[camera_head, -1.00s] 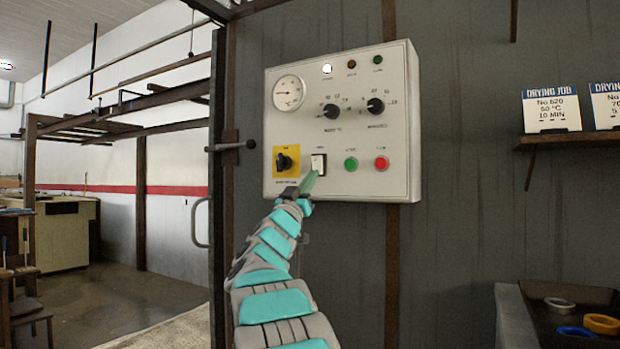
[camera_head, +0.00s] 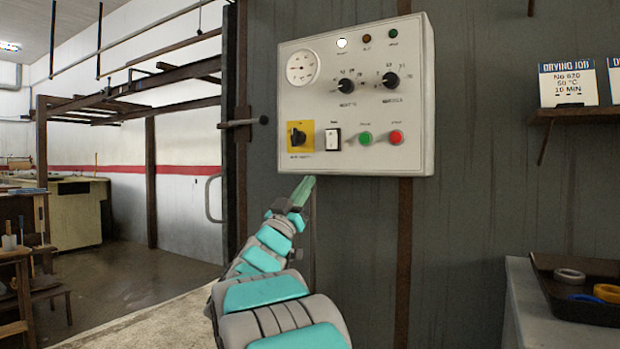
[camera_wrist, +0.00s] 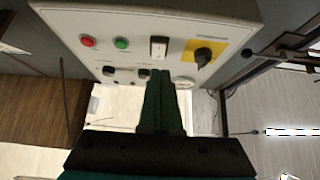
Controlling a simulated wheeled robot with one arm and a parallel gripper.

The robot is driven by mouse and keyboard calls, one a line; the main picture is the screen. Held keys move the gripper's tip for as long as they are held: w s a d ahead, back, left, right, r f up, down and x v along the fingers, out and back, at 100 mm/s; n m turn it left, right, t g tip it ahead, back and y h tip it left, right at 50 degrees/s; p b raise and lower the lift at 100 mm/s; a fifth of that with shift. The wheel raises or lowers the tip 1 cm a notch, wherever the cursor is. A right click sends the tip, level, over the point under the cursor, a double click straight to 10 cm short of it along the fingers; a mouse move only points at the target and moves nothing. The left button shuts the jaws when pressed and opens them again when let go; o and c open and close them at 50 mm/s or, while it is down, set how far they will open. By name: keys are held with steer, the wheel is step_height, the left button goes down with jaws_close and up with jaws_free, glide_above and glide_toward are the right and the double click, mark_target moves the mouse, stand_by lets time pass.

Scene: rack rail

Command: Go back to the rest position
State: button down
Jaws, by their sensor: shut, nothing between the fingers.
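My gripper (camera_head: 302,192) is shut and empty. In the head view its green fingertips are just below the lower edge of the white control panel (camera_head: 355,60), apart from the white rocker switch (camera_head: 333,139). The wrist view shows the shut green fingers (camera_wrist: 160,100) in front of the panel, with the rocker switch (camera_wrist: 159,46) beyond them. My arm reaches up from the bottom of the head view. The panel also bears a yellow-backed rotary switch (camera_head: 300,136), a green button (camera_head: 365,138), a red button (camera_head: 396,137), two black knobs and a round gauge (camera_head: 302,67).
The panel hangs on a dark metal wall (camera_head: 480,120). At the right, a shelf (camera_head: 590,113) holds drying job cards (camera_head: 568,83), and a dark tray (camera_head: 575,305) holds several rings. A door latch handle (camera_head: 240,122) sticks out left of the panel. Open floor lies at the left.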

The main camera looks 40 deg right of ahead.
steer(key=shift+a+f, duration=0.15)
stand_by(0.5)
steer(key=w+a+f+n+t+y, duration=0.4)
steer(key=a+f+n+y, duration=0.15)
steer(key=a+y, duration=0.2)
steer(key=w+a+f+n+t+y, duration=0.4)
steer(key=a+f+n+y, duration=0.1)
steer(key=a+f+y, duration=0.25)
steer(key=s+a+f+n+g+y, duration=0.1)
steer(key=s+a+f+g+y, duration=0.25)
steer(key=a+f, duration=0.35)
steer(key=s+a+f+n+g+y, duration=0.2)
steer(key=s+a+f+y, duration=0.25)
steer(key=f, duration=0.45)
steer(key=s+a+f+g+y, duration=0.1)
steer(key=s+a+f+g, duration=0.2)
steer(key=s+a+f, duration=0.35)
steer(key=s+f+g, duration=0.3)
steer(key=s, duration=0.8)
steer(key=s+f+g, duration=0.4)
steer(key=s, duration=0.7)
steer(key=s+f+g, duration=0.4)
steer(key=s, duration=0.7)
steer(key=shift+s+d+f, duration=0.2)
steer(key=shift+s+d, duration=0.1)
steer(key=shift+d, duration=0.1)
